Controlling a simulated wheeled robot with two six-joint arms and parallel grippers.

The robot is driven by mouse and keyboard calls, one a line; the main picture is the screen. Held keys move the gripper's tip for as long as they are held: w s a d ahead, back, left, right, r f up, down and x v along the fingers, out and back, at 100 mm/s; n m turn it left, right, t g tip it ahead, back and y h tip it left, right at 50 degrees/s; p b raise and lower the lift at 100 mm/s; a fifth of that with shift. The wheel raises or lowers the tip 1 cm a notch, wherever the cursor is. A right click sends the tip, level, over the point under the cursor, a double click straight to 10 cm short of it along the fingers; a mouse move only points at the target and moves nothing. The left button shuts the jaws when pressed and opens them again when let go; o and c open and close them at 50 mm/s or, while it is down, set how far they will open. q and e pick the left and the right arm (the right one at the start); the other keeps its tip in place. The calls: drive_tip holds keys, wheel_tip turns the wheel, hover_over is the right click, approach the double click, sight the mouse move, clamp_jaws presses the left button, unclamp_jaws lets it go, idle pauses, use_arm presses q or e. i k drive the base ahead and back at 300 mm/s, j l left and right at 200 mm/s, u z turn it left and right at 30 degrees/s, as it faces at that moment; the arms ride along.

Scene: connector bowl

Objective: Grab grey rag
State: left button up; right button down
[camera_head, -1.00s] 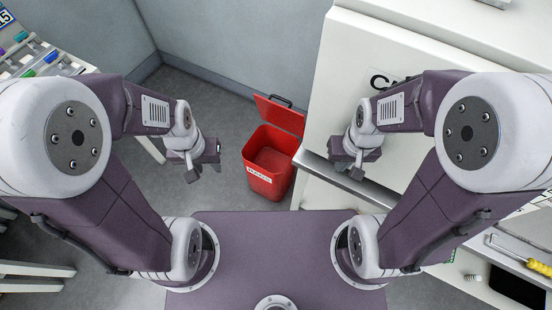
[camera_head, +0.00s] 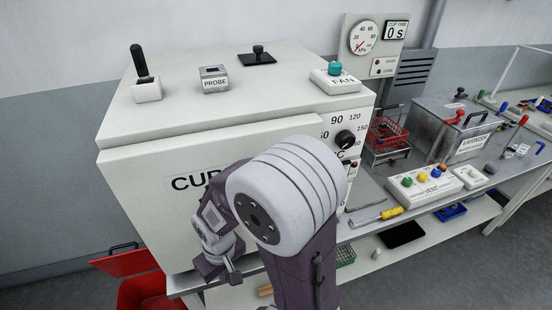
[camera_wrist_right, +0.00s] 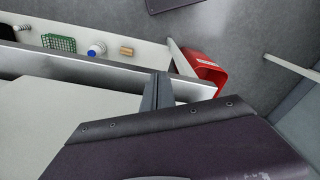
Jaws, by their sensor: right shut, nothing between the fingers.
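I cannot make out a grey rag in any view. My right gripper (camera_head: 232,274) hangs low in front of the large white oven-like cabinet (camera_head: 150,175), close to its lower metal ledge. In the right wrist view its fingers (camera_wrist_right: 157,92) are together, with nothing between them, above the metal ledge (camera_wrist_right: 90,72). My left gripper is out of view.
A red bin (camera_head: 145,290) with its lid (camera_head: 122,262) open stands at lower left; it also shows in the wrist view (camera_wrist_right: 205,72). A bench at right carries a red basket (camera_head: 390,130), a vent button box (camera_head: 432,182) and a yellow-handled tool (camera_head: 390,213). A lower shelf holds a green basket (camera_wrist_right: 60,43).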

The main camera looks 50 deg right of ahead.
sight(492, 167)
drive_tip(key=z, duration=2.05)
drive_tip(key=j+z, duration=0.2)
drive_tip(key=z, duration=1.1)
drive_tip(key=i+j, duration=0.05)
